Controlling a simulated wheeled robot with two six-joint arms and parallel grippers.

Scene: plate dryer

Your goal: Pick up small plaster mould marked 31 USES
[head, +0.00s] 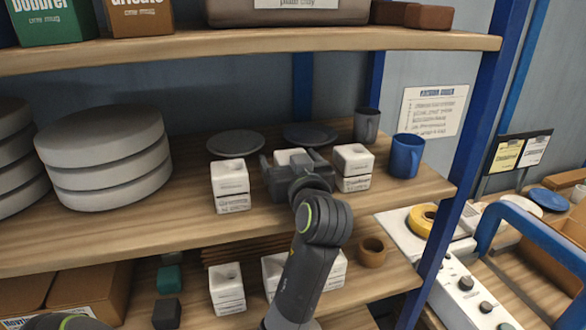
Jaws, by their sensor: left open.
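Several small white plaster moulds stand on the middle shelf. One mould (229,185) is left of my left gripper, one (353,167) is right of it, and one (288,156) shows only its top behind the gripper. My left gripper (292,164) is open, its fingers at either side of that middle mould; contact cannot be told. The middle mould's front marking is hidden by the gripper. The markings on the side moulds are too small to read. More white moulds (227,289) stand on the lower shelf, some partly behind my arm. My right gripper is not in view.
Dark plates (235,143) lie behind the moulds. A blue mug (406,156) and grey cup (366,125) stand to the right. Large grey round discs (105,160) are stacked at left. The upper shelf (230,43) overhangs; a blue post (468,150) borders the right.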

